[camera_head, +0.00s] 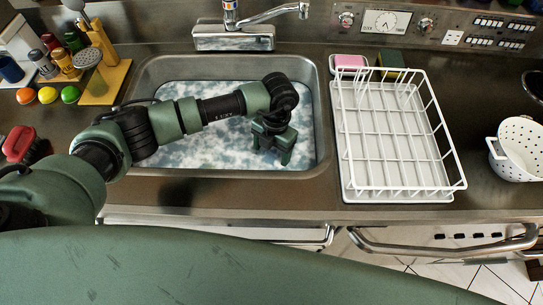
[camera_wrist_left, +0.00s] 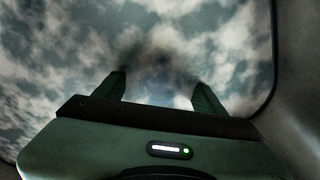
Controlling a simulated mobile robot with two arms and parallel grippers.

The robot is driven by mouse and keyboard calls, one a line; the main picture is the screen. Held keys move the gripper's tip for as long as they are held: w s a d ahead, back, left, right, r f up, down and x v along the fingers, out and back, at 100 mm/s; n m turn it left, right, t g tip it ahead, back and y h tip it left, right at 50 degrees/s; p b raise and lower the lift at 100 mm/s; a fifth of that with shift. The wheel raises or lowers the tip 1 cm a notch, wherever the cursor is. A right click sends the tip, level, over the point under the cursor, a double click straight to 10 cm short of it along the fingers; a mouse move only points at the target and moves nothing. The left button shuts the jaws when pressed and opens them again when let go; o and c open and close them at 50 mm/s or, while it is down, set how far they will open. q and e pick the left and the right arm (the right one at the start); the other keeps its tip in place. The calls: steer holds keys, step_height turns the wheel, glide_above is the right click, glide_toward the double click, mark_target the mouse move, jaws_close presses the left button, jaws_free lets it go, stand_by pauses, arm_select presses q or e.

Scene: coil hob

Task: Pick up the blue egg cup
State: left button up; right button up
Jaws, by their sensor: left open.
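No blue egg cup can be made out in either view. The sink (camera_head: 324,130) is filled with cloudy water and white foam (camera_head: 205,98), which hides whatever lies below. My left gripper (camera_head: 272,152) points down over the right part of the sink, at or just above the foam. In the left wrist view its two fingers (camera_wrist_left: 161,92) stand apart with nothing gripped between them. A faint, blurred darker and bluish patch shows in the foam beyond the fingertips; I cannot tell what it is. My right gripper is not in view.
An empty white dish rack (camera_head: 397,141) stands right of the sink. A white colander (camera_head: 518,150) is further right. The tap (camera_head: 235,30) rises behind the sink. A pink sponge (camera_head: 350,62) lies behind the rack. A red-handled brush (camera_head: 22,145) lies at left.

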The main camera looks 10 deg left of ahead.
arm_select(q)
steer(key=c, duration=1.5)
